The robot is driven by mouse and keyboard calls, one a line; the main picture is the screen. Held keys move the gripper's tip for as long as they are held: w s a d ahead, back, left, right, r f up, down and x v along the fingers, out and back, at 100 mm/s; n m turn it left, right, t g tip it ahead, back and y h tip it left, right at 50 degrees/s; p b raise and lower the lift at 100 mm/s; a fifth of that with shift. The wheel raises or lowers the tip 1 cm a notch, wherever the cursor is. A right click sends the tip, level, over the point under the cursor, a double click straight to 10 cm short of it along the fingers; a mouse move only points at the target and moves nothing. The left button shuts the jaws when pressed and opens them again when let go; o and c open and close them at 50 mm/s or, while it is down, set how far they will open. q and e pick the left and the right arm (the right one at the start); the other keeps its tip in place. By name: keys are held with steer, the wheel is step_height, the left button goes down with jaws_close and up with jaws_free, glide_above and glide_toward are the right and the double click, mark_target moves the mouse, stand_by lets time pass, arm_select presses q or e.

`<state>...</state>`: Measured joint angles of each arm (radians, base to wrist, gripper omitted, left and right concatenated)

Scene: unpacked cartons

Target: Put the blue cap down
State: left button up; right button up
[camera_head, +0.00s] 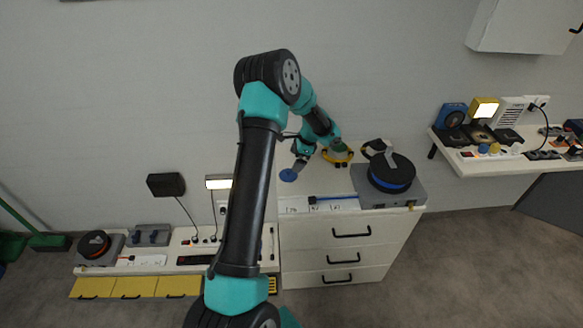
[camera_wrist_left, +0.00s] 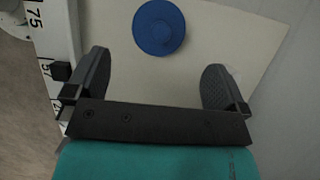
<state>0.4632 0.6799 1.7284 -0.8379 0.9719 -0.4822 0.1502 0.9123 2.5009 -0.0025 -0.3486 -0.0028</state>
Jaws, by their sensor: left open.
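The blue cap (camera_wrist_left: 158,27) is a round blue disc with a raised centre. In the left wrist view it lies on the pale cabinet top, ahead of my left gripper (camera_wrist_left: 157,85) and apart from both fingers. The fingers are spread wide with nothing between them. In the head view the cap (camera_head: 288,175) is at the left edge of the cabinet top, by my left gripper (camera_head: 299,163). My right gripper shows in neither view.
The white drawer cabinet (camera_head: 315,240) carries a grey device with a black-and-blue reel (camera_head: 391,173), a yellow ring-shaped item (camera_head: 337,157) and a power strip (camera_head: 318,206). A low bench at left and a shelf (camera_head: 480,160) at right hold more devices.

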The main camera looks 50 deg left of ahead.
arm_select(q)
steer(key=v, duration=0.3)
steer(key=shift+r, duration=0.25)
steer(key=shift+d, duration=0.1)
stand_by(0.3)
